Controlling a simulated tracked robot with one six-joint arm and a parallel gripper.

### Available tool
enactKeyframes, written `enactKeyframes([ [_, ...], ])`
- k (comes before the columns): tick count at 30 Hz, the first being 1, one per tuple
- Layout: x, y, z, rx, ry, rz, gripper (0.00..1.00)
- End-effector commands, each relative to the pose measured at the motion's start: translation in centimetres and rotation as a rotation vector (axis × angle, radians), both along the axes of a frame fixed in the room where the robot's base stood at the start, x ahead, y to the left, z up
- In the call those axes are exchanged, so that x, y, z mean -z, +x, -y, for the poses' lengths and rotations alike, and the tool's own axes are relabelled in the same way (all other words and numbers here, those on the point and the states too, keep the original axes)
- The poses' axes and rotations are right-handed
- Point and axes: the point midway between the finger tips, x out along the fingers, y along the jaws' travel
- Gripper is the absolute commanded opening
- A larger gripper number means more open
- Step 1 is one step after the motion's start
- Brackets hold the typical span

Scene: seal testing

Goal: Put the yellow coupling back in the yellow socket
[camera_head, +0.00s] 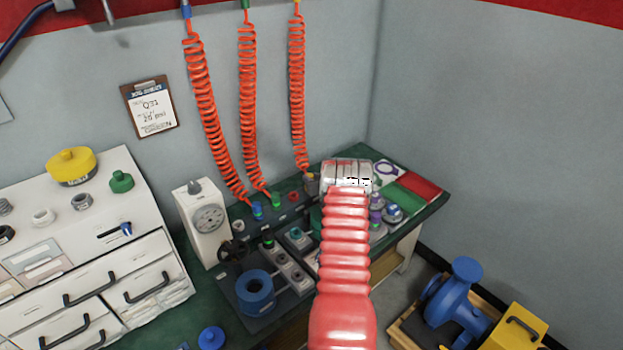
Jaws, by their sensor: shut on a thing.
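My gripper (346,174) is at the back right of the green bench, at the end of my red ribbed arm. Its fingers are hidden behind its metal body. The yellow coupling (311,178) is small and partly hidden at the gripper's left side, at the lower end of the right-hand orange coiled hose (297,95). My gripper appears shut on it. Whether the coupling touches the bench cannot be told. I cannot make out the yellow socket. A small red ring (293,196) shows on the bench left of the coupling.
A white gauge box (205,225), a blue ring (254,292) and several silver-blue fittings (391,213) are nearby. The wall is close behind.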

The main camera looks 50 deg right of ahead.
Motion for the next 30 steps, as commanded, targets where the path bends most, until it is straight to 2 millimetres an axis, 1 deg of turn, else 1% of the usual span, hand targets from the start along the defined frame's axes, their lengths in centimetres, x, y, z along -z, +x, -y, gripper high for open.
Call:
enactKeyframes([
  [14,0.62,-0.01,0.05,0.0,0.0,0.001,0.02],
  [15,0.59,-0.01,0.05,0.0,0.0,0.001,0.29],
  [24,0.62,-0.03,0.04,0.001,0.0,0.0,0.48],
  [30,0.68,-0.06,0.02,0.001,0.001,-0.001,0.48],
])
